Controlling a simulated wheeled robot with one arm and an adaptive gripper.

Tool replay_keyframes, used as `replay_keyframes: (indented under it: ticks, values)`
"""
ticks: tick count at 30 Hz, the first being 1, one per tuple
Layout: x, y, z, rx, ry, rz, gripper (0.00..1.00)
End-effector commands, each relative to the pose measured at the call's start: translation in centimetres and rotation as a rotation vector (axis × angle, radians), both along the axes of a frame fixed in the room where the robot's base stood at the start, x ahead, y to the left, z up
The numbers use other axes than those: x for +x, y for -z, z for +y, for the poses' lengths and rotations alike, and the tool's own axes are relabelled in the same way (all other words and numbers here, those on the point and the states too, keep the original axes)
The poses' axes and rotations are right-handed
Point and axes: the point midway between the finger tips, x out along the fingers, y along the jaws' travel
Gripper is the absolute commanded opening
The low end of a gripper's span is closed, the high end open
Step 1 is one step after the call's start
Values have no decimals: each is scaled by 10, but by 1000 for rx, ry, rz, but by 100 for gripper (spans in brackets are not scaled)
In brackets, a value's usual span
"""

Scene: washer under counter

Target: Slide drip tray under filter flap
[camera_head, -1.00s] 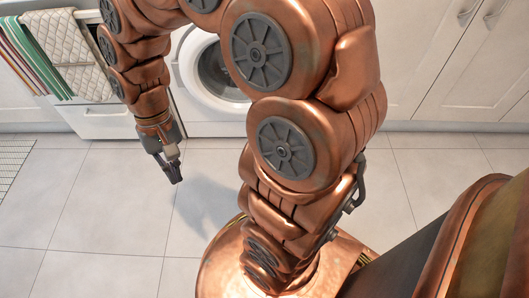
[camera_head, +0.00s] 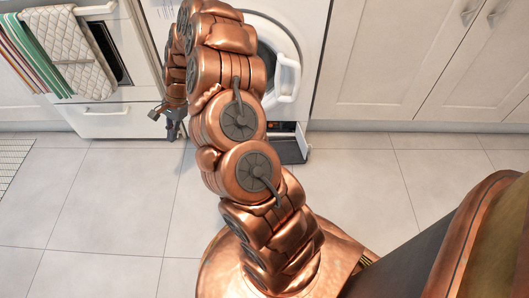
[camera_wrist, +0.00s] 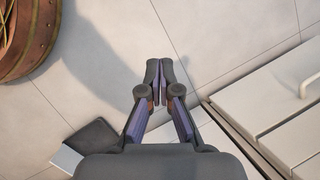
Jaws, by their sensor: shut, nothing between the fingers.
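The dark grey drip tray (camera_head: 291,151) lies on the floor at the front foot of the washer, partly hidden behind my arm. It also shows in the wrist view (camera_wrist: 93,137) at lower left, with a pale panel (camera_wrist: 66,158) beside it. A small dark opening (camera_head: 284,127) low on the washer front shows just above the tray. The filter flap is hard to make out, and I cannot tell how far the tray lies under it. My gripper (camera_head: 175,132) is shut and empty, left of the tray and apart from it. Its closed fingertips show mid-frame in the wrist view (camera_wrist: 160,66).
The white washer (camera_head: 313,50) stands under the counter, its round door partly behind my arm. A white oven drawer (camera_head: 115,121) with a handle is close to my gripper, with towels hanging above. Closed cabinets (camera_head: 400,60) stand on the right. The tiled floor (camera_head: 385,190) is clear.

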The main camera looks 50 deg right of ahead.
Motion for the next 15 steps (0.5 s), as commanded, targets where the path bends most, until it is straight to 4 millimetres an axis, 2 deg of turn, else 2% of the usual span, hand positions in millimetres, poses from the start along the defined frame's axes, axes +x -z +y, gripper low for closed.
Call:
replay_keyframes:
  ticks: [1,7,11,15]
  values:
    - [4,20,-17,-8,61,18,0]
    - [7,85,-85,-51,313,80,0]
    - [-3,129,-136,-97,477,120,0]
    - [-26,174,-192,-157,649,167,0]
